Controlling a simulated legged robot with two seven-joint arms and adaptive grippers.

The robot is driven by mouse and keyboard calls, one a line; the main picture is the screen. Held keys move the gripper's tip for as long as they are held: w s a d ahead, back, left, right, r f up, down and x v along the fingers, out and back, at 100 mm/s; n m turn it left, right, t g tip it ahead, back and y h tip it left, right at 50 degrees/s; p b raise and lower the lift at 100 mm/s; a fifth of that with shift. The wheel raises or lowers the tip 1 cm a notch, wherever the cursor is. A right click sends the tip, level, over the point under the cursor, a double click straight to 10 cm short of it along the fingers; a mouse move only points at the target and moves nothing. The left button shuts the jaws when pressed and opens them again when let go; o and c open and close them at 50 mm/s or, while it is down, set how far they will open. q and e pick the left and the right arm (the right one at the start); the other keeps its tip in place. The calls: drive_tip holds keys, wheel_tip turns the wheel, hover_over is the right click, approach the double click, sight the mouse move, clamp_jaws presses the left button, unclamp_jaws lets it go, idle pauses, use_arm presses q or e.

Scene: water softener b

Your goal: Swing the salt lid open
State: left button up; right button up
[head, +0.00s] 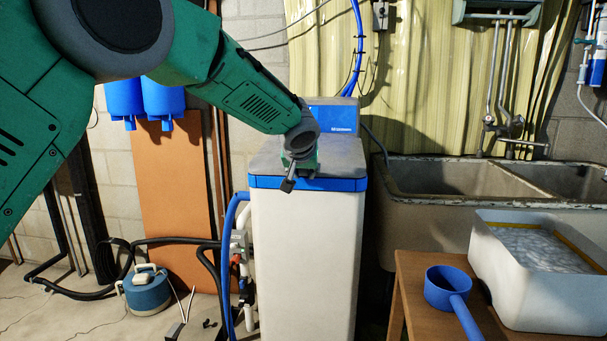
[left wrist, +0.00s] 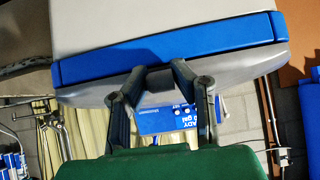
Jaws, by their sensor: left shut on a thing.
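The water softener (head: 304,255) is a tall white cabinet with a blue band around its top. Its grey salt lid (head: 265,162) lies on top and looks level and closed. My left gripper (head: 288,186) is at the lid's front edge. In the left wrist view the gripper (left wrist: 158,78) has its two dark fingertips on the edge of the grey lid (left wrist: 235,75), beside the blue band (left wrist: 170,48), and is shut on it. The fingers hide part of that edge. My right gripper is in neither view.
A blue control head (head: 333,117) stands behind the lid. A stone sink (head: 440,178) is to the right. A wooden table (head: 408,277) at the front right holds a blue scoop (head: 447,290) and a white tub (head: 545,305). Pipes and hoses run left of the cabinet.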

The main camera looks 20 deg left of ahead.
use_arm(q)
drive_tip(key=shift+d+r, duration=0.1)
drive_tip(key=shift+d, duration=0.4)
drive_tip(key=shift+a+r+p, duration=0.8)
drive_tip(key=shift+r+p, duration=0.15)
drive_tip(key=shift+r, duration=0.15)
drive_tip(key=shift+s+d+r+p, duration=0.1)
drive_tip(key=shift+d+r+p, duration=0.1)
drive_tip(key=shift+r+p, duration=0.25)
drive_tip(key=shift+d+r+p, duration=0.2)
drive_tip(key=shift+r+p, duration=0.05)
drive_tip(key=shift+r, duration=0.3)
drive_tip(key=shift+d+r+p, duration=0.1)
drive_tip(key=shift+r+p, duration=0.55)
drive_tip(key=shift+r, duration=0.1)
drive_tip(key=shift+a+r+p, duration=0.15)
drive_tip(key=shift+r+p, duration=0.35)
drive_tip(key=shift+r, duration=0.05)
drive_tip(key=shift+a+r+p, duration=0.15)
drive_tip(key=shift+r+p, duration=0.3)
drive_tip(key=shift+r, duration=0.1)
drive_tip(key=shift+d+r+p, duration=0.2)
drive_tip(key=shift+r+p, duration=0.35)
drive_tip(key=shift+a, duration=0.1)
